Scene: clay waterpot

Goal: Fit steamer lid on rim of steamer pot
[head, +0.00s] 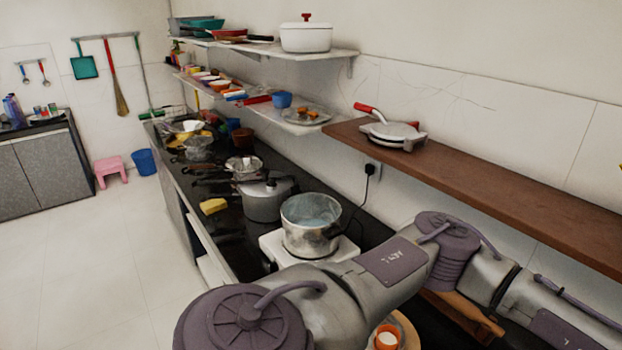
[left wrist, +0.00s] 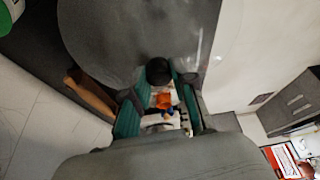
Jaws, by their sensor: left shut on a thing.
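The steamer pot (head: 310,226), a silvery metal pot with its mouth uncovered, stands on a white stove in the middle of the head view. The lid (left wrist: 110,35) fills the upper part of the left wrist view as a large, greyish, see-through disc with a black knob (left wrist: 158,70). My left gripper (left wrist: 160,84), with teal-edged fingers, is shut on that knob. Neither the lid nor my left gripper shows in the head view. My right gripper is in neither view.
A pressure cooker (head: 266,198) stands just beyond the pot on the dark counter. A yellow sponge (head: 213,205) lies near the counter's front edge. A brown shelf (head: 480,190) runs along the wall, holding a white and red press (head: 392,133). My arm crosses the lower right foreground.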

